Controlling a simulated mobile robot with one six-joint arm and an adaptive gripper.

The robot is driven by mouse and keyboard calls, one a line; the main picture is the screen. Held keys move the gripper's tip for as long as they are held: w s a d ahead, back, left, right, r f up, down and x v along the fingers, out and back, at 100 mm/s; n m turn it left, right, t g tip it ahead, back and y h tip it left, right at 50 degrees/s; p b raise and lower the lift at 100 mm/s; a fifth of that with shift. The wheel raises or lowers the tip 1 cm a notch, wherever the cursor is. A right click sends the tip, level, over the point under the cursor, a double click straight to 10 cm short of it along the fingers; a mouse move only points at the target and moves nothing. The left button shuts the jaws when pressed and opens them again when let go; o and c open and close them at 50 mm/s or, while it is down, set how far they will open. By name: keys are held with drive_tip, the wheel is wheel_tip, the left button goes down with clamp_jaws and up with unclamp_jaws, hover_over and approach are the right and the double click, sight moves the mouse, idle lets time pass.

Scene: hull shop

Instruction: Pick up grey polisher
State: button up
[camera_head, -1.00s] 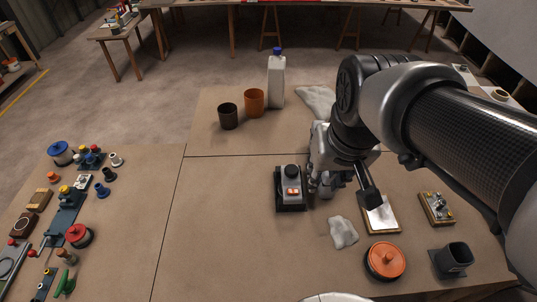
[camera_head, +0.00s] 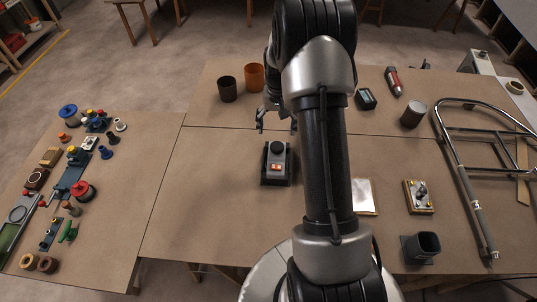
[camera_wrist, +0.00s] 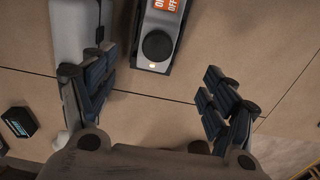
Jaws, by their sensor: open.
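The grey polisher (camera_head: 277,165) appears to be the grey tool with a round black knob, an orange switch and a dark base. It rests on the brown bench left of my forearm. In the wrist view the polisher (camera_wrist: 157,42) shows at the top middle, knob end nearest, with its far end cut off. My gripper (camera_head: 277,127) is open and empty, just beyond the polisher's knob end in the head view. In the wrist view my gripper (camera_wrist: 155,88) has its fingers spread wide, and nothing is between the pads.
A red-and-grey tool (camera_head: 394,82), a dark display box (camera_head: 366,99) and a metal frame (camera_head: 464,178) lie to the right. The bench left of the polisher is clear.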

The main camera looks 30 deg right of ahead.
sight(276, 146)
wheel_tip(276, 146, down, 12)
drive_tip(key=shift+r+b, duration=0.25)
drive_tip(key=shift+b, duration=0.7)
drive_tip(key=f, duration=0.3)
drive_tip(key=f+b, duration=0.1)
drive_tip(key=f, duration=0.1)
drive_tip(key=shift+s+d+f, duration=0.1)
drive_tip(key=shift+s+f, duration=0.05)
drive_tip(key=shift+s, duration=0.1)
drive_tip(key=shift+c, duration=0.3)
drive_tip(key=c, duration=1.7)
drive_tip(key=shift+w, duration=0.1)
clamp_jaws()
drive_tip(key=shift+r, duration=0.7)
wheel_tip(276, 146, up, 19)
drive_tip(key=p, duration=0.3)
